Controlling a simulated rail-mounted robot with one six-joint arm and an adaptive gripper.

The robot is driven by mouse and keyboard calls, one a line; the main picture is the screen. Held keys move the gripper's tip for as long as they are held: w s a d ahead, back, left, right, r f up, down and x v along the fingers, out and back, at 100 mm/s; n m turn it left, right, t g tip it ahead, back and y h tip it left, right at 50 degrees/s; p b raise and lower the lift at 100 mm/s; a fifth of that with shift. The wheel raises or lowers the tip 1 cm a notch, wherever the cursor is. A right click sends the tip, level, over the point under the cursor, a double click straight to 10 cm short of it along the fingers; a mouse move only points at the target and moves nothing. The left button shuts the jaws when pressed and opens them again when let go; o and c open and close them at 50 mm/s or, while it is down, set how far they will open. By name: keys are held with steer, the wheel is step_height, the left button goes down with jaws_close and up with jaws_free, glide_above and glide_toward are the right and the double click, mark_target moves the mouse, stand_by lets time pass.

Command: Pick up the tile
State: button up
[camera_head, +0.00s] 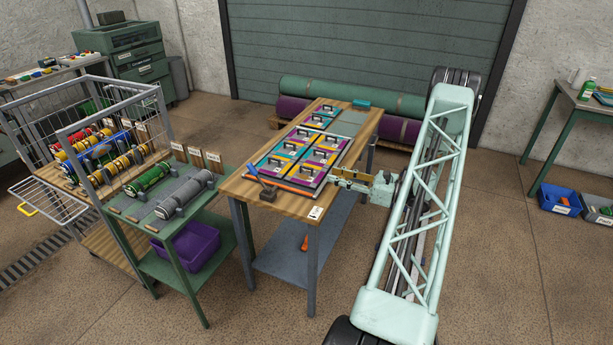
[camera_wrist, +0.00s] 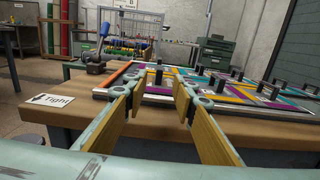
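Several square tiles in purple, yellow and teal, each with a black handle, lie in a framed board (camera_head: 318,187) on the wooden table. A near-right tile (camera_head: 302,172) is closest to my gripper; a further tile (camera_head: 323,160) lies behind it. The frames do not show which tile is meant. My gripper (camera_head: 338,178) is at the table's right edge, beside the board. In the wrist view my gripper (camera_wrist: 158,95) has its two yellowish finger pads apart with nothing between them. The board's near edge and a purple tile (camera_wrist: 158,101) show just beyond the fingertips.
A clamp with a blue handle (camera_head: 253,171) stands at the table's front left corner, near an orange strip (camera_head: 285,186). A green side table (camera_head: 147,233) and wire cart (camera_head: 70,120) stand left.

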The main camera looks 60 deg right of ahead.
glide_toward(306, 167)
steer(key=shift+w+a+f+b, duration=0.1)
steer(key=shift+w+a+b, duration=0.1)
steer(key=shift+w, duration=0.95)
steer(key=shift+w+a+b, duration=0.1)
steer(key=shift+w+b, duration=0.1)
steer(key=shift+w, duration=0.95)
steer(key=shift+w+a+b, duration=0.2)
steer(key=shift+w+b, duration=0.05)
steer(key=shift+w, duration=1.05)
steer(key=shift+w+a+b, duration=0.25)
steer(key=shift+w, duration=1)
jaws_close()
